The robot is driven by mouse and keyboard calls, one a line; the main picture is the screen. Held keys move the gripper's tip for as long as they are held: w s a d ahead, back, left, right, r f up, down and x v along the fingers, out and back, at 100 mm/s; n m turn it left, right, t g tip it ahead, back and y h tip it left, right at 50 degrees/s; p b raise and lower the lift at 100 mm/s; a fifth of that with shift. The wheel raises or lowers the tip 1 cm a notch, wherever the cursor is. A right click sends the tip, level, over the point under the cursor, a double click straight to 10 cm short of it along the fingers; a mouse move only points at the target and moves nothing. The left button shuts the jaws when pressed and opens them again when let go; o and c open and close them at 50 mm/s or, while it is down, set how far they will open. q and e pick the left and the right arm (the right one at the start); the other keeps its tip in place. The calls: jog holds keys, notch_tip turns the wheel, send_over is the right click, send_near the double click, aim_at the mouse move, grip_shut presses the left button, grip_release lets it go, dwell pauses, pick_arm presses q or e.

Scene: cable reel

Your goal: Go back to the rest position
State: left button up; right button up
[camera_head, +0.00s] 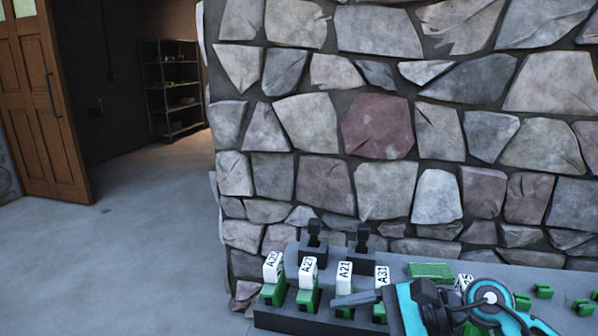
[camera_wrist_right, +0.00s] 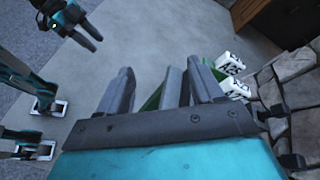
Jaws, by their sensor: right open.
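My right arm comes in from the lower right of the head view. Its right gripper (camera_head: 360,298) sits low over the front of the grey rack (camera_head: 290,319), in front of the white and green tagged pieces. In the right wrist view the right gripper (camera_wrist_right: 150,85) has its grey fingers apart. Green parts show behind and between the fingers, and I see no piece clearly held. My left gripper (camera_wrist_right: 85,36) shows dark at the upper left of the right wrist view, away from the rack; its finger gap is unclear. It is outside the head view.
White-topped green pieces A25 (camera_head: 272,268), A27 (camera_head: 307,270), A21 (camera_head: 344,275) and A31 (camera_head: 381,280) stand in a row. Two black clips (camera_head: 313,236) stand behind. A green block (camera_head: 430,271) lies right. A stone wall (camera_head: 400,130) rises behind; open floor (camera_head: 120,260) lies left.

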jog(key=s+d+f+n+t+h, duration=0.4)
jog(key=f+n, duration=0.4)
jog(key=f, duration=0.3)
jog(key=s+d+f+n+t+h, duration=0.4)
jog(key=s+f+n+h, duration=0.3)
jog(key=f, duration=0.5)
jog(key=shift+s+d+n+h, duration=0.35)
jog(key=shift+s+d, duration=0.35)
jog(key=shift+s, duration=0.45)
